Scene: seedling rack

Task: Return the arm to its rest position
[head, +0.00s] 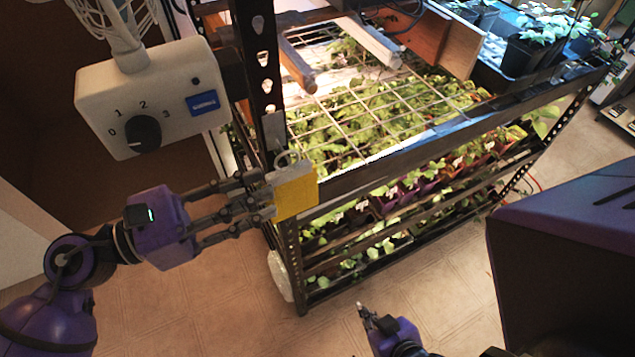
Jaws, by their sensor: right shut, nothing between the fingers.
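My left gripper (266,195) reaches in from the left at the front corner post of the seedling rack (420,142). My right gripper (364,312) is low in the picture, above the tiled floor in front of the rack. Its fingers are together and empty. Most of the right arm is out of view.
A white fan (160,90) with a speed dial is close to the rack's left post, above my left gripper. Seedlings (370,115) fill the rack's shelves under a wire grid, and dark pots (530,50) stand at the upper right. The tiled floor (230,305) between my grippers is clear.

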